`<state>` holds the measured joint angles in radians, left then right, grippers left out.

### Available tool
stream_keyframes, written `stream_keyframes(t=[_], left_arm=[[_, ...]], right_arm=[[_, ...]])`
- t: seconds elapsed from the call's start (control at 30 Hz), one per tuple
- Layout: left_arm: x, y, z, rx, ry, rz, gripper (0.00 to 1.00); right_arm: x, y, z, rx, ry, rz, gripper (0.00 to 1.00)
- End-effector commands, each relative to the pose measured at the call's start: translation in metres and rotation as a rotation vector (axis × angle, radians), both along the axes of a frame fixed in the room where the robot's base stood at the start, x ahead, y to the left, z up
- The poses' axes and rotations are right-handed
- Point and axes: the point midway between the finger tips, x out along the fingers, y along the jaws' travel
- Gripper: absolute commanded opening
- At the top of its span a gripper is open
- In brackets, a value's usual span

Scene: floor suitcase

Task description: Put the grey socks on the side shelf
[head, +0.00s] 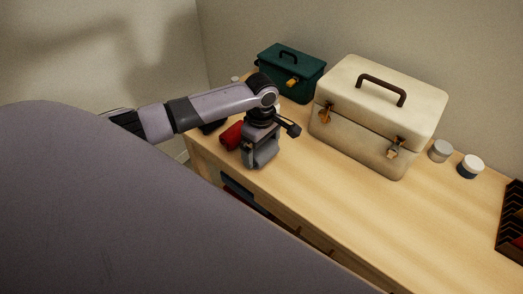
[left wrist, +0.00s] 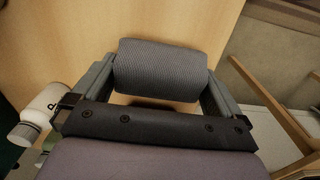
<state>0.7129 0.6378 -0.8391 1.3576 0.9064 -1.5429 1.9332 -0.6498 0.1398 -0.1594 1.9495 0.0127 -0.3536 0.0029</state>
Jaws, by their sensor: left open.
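The grey socks (left wrist: 160,68), a ribbed roll, lie on the wooden worktop between the fingers of my left gripper in the left wrist view. My left gripper (left wrist: 158,82) is open, with one finger at each end of the roll; I cannot tell whether they touch it. In the head view my left gripper (head: 262,155) points down at the worktop's left end, and the socks are mostly hidden by it. I cannot make out the side shelf for certain. My right gripper is not in view.
A red roll (head: 232,134) lies just left of my left gripper. A green toolbox (head: 290,75) and a cream case (head: 365,115) stand behind it on the worktop (head: 410,220). Two small jars (head: 440,151) stand further right. A wooden frame (left wrist: 268,112) shows beyond the worktop's edge.

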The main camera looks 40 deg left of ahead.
Motion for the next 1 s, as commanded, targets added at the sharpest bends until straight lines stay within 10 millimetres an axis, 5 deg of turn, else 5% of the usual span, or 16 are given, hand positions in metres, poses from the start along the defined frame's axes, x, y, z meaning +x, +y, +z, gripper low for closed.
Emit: stream_keyframes(t=[0.13, 0.23, 0.37, 0.77, 1.0], left_arm=[[0.000, 0.000, 0.000, 0.000, 0.000, -0.001, 1.00], [0.000, 0.000, 0.000, 0.000, -0.001, -0.001, 0.71], [0.000, -0.001, 0.001, -0.001, -0.001, -0.001, 0.60], [0.001, -0.001, 0.016, -0.002, -0.004, -0.002, 0.60], [0.001, -0.001, 0.066, -0.002, -0.008, -0.001, 0.60]], right_arm=[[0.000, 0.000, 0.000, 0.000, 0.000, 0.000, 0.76], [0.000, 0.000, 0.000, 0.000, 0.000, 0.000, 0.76], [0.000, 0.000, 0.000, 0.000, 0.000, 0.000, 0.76], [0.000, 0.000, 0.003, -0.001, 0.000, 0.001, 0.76], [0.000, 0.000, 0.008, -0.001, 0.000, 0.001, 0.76]])
